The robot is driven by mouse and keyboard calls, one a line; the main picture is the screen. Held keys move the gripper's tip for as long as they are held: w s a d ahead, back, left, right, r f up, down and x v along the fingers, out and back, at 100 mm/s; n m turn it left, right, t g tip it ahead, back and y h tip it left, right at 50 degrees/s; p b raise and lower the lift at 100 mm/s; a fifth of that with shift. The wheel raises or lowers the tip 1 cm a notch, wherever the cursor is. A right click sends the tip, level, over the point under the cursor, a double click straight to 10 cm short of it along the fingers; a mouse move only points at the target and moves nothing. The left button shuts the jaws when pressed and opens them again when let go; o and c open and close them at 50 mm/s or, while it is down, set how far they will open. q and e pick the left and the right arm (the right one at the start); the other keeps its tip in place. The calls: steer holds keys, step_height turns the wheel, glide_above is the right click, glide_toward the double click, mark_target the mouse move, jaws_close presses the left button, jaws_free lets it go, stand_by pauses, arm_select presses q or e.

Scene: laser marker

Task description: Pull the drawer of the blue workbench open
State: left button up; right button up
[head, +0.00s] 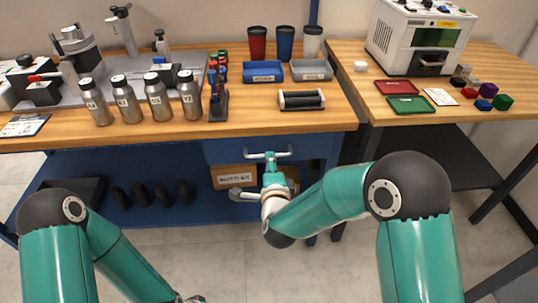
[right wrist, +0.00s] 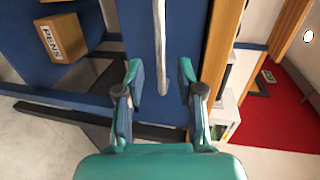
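The blue workbench (head: 100,170) has a wooden top and a blue drawer (head: 225,151) under its right part. The drawer front looks flush with the bench. Its pale bar handle (head: 283,154) is in front of it, and it also shows in the right wrist view as an upright bar (right wrist: 161,45). My right gripper (head: 268,163) is at the handle; in the right wrist view (right wrist: 159,75) its fingers are open, one on each side of the bar, with gaps. Only a sliver of my left gripper (head: 190,298) shows at the bottom edge.
Below the drawer are cardboard boxes, one labelled (head: 234,177), on the lower shelf. Bottles (head: 157,97), trays (head: 263,72) and cups stand on the bench top. A second table (head: 370,110) with a white machine (head: 420,38) adjoins at the right. The floor in front is clear.

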steer(key=x, duration=0.5)
jaws_close()
stand_by(0.3)
